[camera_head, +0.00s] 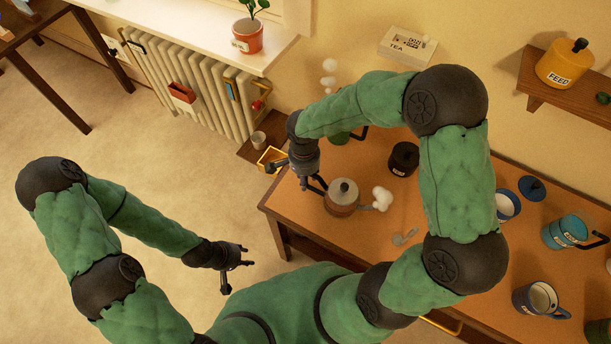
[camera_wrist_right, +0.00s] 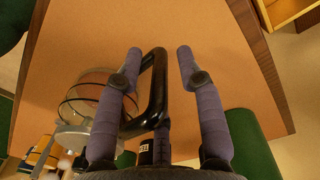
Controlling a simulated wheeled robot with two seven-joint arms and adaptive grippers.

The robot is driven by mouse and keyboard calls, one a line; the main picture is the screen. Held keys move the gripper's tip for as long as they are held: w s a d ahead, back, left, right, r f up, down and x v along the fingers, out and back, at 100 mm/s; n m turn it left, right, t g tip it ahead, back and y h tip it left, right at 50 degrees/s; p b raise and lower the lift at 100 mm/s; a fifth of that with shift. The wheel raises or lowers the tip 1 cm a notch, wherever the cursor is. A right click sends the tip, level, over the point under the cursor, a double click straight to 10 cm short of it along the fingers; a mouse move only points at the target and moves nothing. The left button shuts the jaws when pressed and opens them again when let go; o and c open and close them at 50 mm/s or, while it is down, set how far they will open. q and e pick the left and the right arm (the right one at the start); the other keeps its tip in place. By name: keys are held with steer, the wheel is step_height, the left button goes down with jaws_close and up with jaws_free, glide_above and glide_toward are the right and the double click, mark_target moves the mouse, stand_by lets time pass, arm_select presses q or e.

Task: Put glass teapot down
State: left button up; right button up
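The glass teapot (camera_head: 341,203) with a grey lid stands on the orange-brown desk (camera_head: 300,206), near its left end. Its clear body (camera_wrist_right: 85,95) and black handle (camera_wrist_right: 157,85) show in the right wrist view. My right gripper (camera_head: 318,186) is at the handle side of the teapot. In the right wrist view my right gripper (camera_wrist_right: 160,62) has its fingers apart, with the handle between them. The left finger is close to the handle, and a gap shows on the right. My left gripper (camera_head: 240,272) is open and empty over the floor, left of the desk.
A black canister (camera_head: 403,158) stands behind the teapot, and a white object (camera_head: 382,198) is right beside it. A spoon-like item (camera_head: 405,237) lies in front. Mugs, including a dark blue one (camera_head: 541,298), occupy the right side. A yellow box (camera_head: 271,160) is behind my right gripper.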

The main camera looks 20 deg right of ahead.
steer(key=shift+r, duration=0.1)
steer(key=r+p, duration=0.1)
steer(key=r, duration=0.3)
steer(key=r+p, duration=0.1)
steer(key=r, duration=0.3)
steer(key=r+p, duration=0.1)
steer(key=r, duration=0.3)
steer(key=shift+w+a+p, duration=0.15)
steer(key=shift+w+p, duration=0.1)
steer(key=shift+p, duration=0.1)
